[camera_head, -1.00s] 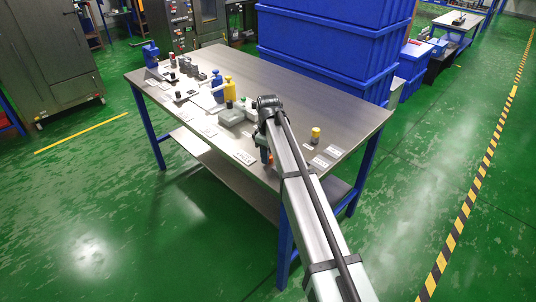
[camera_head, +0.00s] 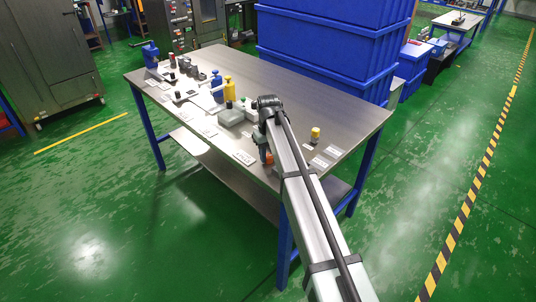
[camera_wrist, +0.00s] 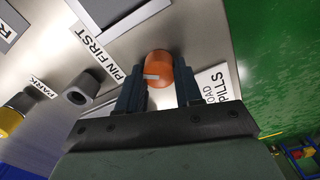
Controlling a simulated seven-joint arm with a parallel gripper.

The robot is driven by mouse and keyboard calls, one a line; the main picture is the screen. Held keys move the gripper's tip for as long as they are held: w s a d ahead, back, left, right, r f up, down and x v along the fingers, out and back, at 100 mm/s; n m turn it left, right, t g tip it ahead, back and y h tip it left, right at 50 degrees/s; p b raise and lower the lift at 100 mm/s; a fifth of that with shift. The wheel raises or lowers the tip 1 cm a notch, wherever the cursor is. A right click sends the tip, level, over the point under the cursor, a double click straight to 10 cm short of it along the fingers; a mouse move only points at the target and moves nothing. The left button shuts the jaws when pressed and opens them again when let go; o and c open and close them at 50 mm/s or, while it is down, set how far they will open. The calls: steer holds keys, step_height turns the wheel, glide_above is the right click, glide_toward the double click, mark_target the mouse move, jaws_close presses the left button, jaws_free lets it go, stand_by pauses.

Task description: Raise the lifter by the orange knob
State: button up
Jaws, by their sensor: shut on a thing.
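The orange knob (camera_wrist: 159,68) shows in the wrist view between the two fingers of my gripper (camera_wrist: 160,90). The fingers are shut on its sides. In the head view a small part of the orange knob (camera_head: 269,159) shows beside my arm, near the table's front edge. My gripper is mostly hidden behind my arm there. The lifter's body below the knob cannot be made out.

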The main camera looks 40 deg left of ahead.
mark_target(270, 155)
steer(key=m, duration=0.6)
steer(key=shift+w+d+m, duration=0.1)
steer(key=shift+m, duration=0.2)
steer(key=m, duration=0.6)
steer(key=shift+d+m, duration=0.1)
steer(key=shift+m, duration=0.2)
steer(key=o, duration=1)
steer(key=shift+o, duration=0.2)
step_height(270, 155, up, 14)
steer(key=shift+f, duration=0.1)
stand_by(0.5)
